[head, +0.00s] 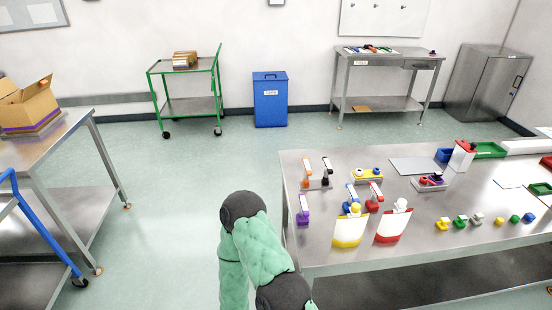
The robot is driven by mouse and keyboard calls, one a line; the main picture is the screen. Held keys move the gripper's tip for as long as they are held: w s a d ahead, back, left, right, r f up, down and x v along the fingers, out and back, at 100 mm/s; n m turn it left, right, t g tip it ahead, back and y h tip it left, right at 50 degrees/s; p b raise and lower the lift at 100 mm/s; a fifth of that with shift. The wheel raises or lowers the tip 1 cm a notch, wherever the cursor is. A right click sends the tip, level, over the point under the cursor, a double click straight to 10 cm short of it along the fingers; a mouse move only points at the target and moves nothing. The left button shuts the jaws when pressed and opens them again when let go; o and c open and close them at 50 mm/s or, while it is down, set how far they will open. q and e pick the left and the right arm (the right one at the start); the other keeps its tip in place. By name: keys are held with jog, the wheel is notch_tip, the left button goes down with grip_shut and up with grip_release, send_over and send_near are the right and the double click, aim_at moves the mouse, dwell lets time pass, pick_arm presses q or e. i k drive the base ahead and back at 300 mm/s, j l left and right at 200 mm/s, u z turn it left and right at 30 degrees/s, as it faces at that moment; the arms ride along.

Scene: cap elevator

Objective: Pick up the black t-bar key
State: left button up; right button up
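I cannot pick out the black t-bar key for certain at this size. Several small upright pieces with coloured parts stand at the near left of the steel table (340,262). A purple piece (303,212), a blue piece (351,193) and a red piece (375,192) stand close by. A green and black arm link of mine rises at the bottom centre, left of the table. Neither gripper shows in the head view.
A yellow-and-white holder (349,232) and a red-and-white holder (391,228) stand at the table's front edge. Several small coloured caps lie to their right. A grey plate (414,166) lies behind. A blue bin (270,99) and green cart (190,73) stand beyond open floor.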

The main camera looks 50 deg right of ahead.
aim_at(328, 170)
jog(key=i+j+z, duration=0.2)
jog(key=i, duration=0.3)
jog(key=i+j+z, duration=0.1)
jog(key=i+z, duration=0.15)
jog(key=i, duration=0.3)
jog(key=i+z, duration=0.2)
jog(key=z, duration=0.3)
jog(key=i+j+z, duration=0.15)
jog(key=z, duration=0.3)
jog(key=i+j+z, duration=0.2)
jog(key=z, duration=0.3)
jog(key=i+j+z, duration=0.2)
jog(key=z, duration=0.3)
